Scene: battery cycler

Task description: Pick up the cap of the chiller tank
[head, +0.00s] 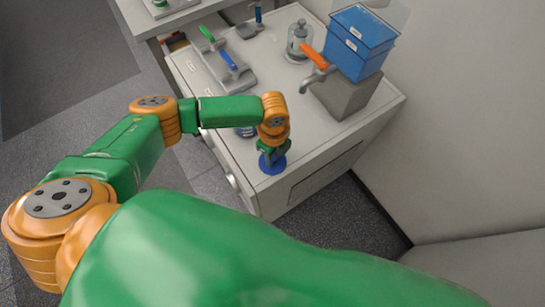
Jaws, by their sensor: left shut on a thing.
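My left gripper (271,153) is at the front corner of the white cabinet top. It points down and is shut on a round blue cap (272,165). The cap appears as a flat disc below the fingers. I cannot tell whether it touches the surface under it. A small round blue and grey item (244,132), partly hidden behind my left forearm, is just left of the gripper. I cannot tell whether it is the chiller tank. My right gripper is not in view.
The cabinet top (330,150) is clear right of the gripper. A wall is at right.

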